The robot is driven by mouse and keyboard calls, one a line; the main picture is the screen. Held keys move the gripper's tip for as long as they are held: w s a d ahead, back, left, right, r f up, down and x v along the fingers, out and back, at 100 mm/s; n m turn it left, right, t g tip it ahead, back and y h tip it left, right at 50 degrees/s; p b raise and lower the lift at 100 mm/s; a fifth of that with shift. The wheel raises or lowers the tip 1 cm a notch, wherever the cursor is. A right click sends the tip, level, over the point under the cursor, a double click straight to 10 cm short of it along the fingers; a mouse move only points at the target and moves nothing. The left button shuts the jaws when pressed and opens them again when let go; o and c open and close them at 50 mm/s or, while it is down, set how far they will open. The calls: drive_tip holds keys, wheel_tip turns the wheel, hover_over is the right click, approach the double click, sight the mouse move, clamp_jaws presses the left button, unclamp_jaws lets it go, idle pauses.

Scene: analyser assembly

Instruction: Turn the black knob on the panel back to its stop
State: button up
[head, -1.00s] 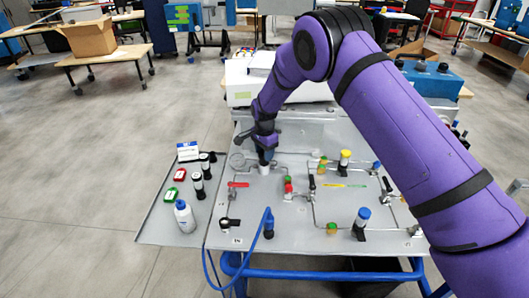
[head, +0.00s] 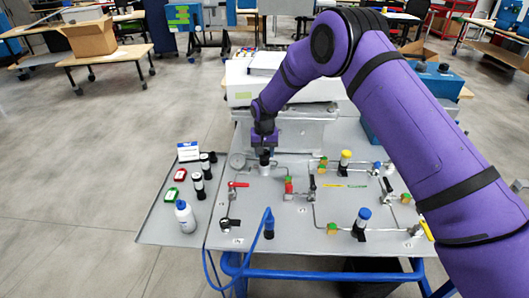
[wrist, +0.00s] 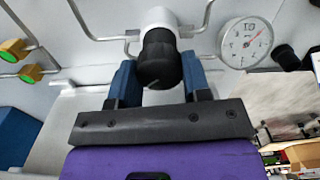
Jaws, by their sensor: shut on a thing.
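The black knob (wrist: 158,62) sits on a white fitting (wrist: 160,18) on the grey panel (head: 290,228), with metal pipes beside it. In the head view the knob (head: 264,156) is just under my gripper (head: 264,145), near the panel's upper left. In the wrist view the blue fingers of my gripper (wrist: 160,80) stand on either side of the knob and are shut on it. The far side of the knob and the exact finger contact are hidden.
A round gauge (wrist: 246,42) is close to the right of the knob in the wrist view. A red-handled valve (head: 238,184) and several coloured knobs stand on the panel.

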drive_tip(key=n, duration=0.5)
drive_tip(key=shift+n, duration=2.5)
drive_tip(key=shift+a, duration=0.1)
drive_tip(key=o, duration=0.9)
drive_tip(key=shift+r, duration=0.15)
wheel_tip(320, 180, up, 11)
drive_tip(key=shift+f, duration=0.2)
